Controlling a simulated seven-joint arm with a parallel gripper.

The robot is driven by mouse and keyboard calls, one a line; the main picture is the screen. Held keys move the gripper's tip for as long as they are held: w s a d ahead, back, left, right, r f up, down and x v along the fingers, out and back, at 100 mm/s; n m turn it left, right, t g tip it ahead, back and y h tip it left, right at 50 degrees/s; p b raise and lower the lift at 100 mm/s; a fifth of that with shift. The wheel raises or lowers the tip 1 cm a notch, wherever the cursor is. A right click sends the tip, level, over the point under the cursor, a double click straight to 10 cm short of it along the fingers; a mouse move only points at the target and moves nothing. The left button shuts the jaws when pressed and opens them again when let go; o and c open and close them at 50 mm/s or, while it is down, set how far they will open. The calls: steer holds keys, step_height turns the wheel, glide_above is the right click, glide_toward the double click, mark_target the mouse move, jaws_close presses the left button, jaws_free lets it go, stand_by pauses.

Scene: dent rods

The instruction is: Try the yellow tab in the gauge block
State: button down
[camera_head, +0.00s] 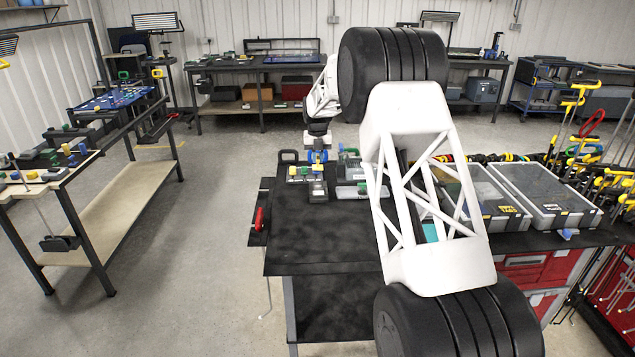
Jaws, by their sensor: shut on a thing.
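My gripper (317,160) is at the far end of the black bench, pointing down, with blue parts at its end. It is shut on a small yellow tab (318,169), which shows just under the fingers. A grey block (318,189), which looks like the gauge block, stands just below the tab in the picture. I cannot tell whether the tab touches it. A second yellow piece (292,171) sits to the left among small grey pieces. The tab's lower end and any slot are too small to make out.
A grey-green item (351,167) stands right of the gripper, partly behind my arm. Lidded cases (545,196) lie on the bench's right side, with yellow-handled tools beyond. The black bench top (315,235) is clear in front. A red-handled item (258,218) is at its left edge.

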steer(key=shift+s+m, duration=0.1)
steer(key=shift+m, duration=0.2)
steer(key=m, duration=0.2)
steer(key=s+m, duration=0.1)
steer(key=shift+f+m, duration=0.15)
steer(key=shift+m, duration=0.25)
steer(key=s+m, duration=0.1)
steer(key=m, duration=0.3)
steer(key=s+m, duration=0.1)
steer(key=m, duration=0.4)
steer(key=s+m, duration=0.1)
steer(key=m, duration=0.3)
steer(key=shift+s+f+m, duration=0.3)
steer(key=shift+f, duration=0.05)
steer(key=shift+f, duration=0.2)
steer(key=shift+f, duration=2.15)
steer(key=shift+f, duration=1.15)
stand_by(1.8)
